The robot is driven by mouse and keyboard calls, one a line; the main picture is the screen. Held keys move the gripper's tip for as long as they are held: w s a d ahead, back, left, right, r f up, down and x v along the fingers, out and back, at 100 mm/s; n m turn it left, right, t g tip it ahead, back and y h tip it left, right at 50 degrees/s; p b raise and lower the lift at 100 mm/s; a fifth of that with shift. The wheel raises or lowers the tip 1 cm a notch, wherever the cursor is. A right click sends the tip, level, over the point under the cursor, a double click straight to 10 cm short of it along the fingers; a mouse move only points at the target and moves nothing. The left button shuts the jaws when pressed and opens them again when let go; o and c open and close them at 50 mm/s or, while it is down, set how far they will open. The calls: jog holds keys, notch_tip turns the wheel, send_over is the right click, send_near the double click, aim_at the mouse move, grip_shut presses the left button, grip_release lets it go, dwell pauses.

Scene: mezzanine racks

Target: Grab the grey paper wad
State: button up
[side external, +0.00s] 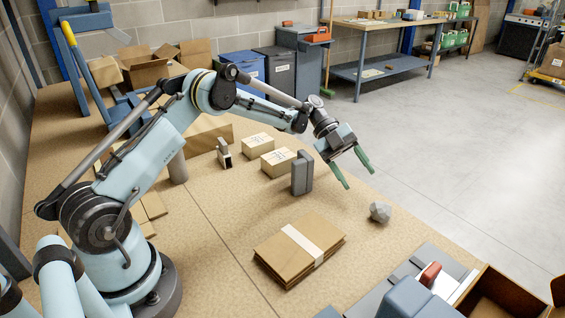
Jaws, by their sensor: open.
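The grey paper wad (380,212) is a small crumpled lump on the tan work surface, near its right edge. My gripper (360,173) has two green fingers, spread apart and empty. In the picture it is above and slightly left of the wad, held over the surface, and not touching the wad. The wad is fully in view.
A dark grey upright block (302,174) stands just left of my gripper. A banded stack of brown cardboard (299,248) lies left of and nearer than the wad. Small cartons (278,161) sit behind. An open cardboard box (496,294) and grey equipment (408,300) are at the front right.

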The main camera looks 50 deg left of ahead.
aim_at(373, 203)
jog(key=x, duration=0.8)
jog(key=shift+c, duration=0.3)
jog(key=shift+r, duration=0.1)
jog(key=c, duration=0.6)
